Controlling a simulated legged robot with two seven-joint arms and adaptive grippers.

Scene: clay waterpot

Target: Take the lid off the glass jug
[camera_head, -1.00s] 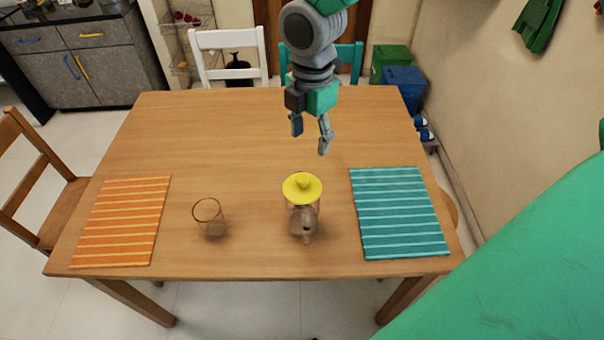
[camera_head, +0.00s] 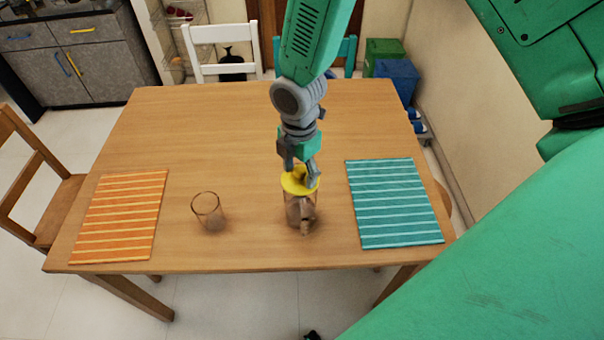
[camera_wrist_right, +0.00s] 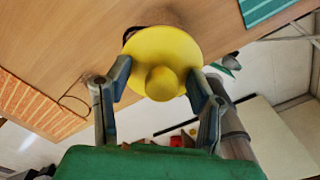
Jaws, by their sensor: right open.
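The glass jug (camera_head: 300,212) stands upright on the wooden table, with the yellow lid (camera_head: 293,184) on top of it. In the right wrist view the round lid (camera_wrist_right: 185,55) and its knob (camera_wrist_right: 161,83) face the camera and hide most of the jug. My right gripper (camera_head: 300,181) is open at the lid, coming from above and behind. In the right wrist view its fingers (camera_wrist_right: 160,88) stand on either side of the knob, apart from it.
An empty glass (camera_head: 207,211) stands left of the jug. An orange striped placemat (camera_head: 120,217) lies at the left and a teal striped one (camera_head: 395,203) at the right. The back of the table is clear. Chairs stand around it.

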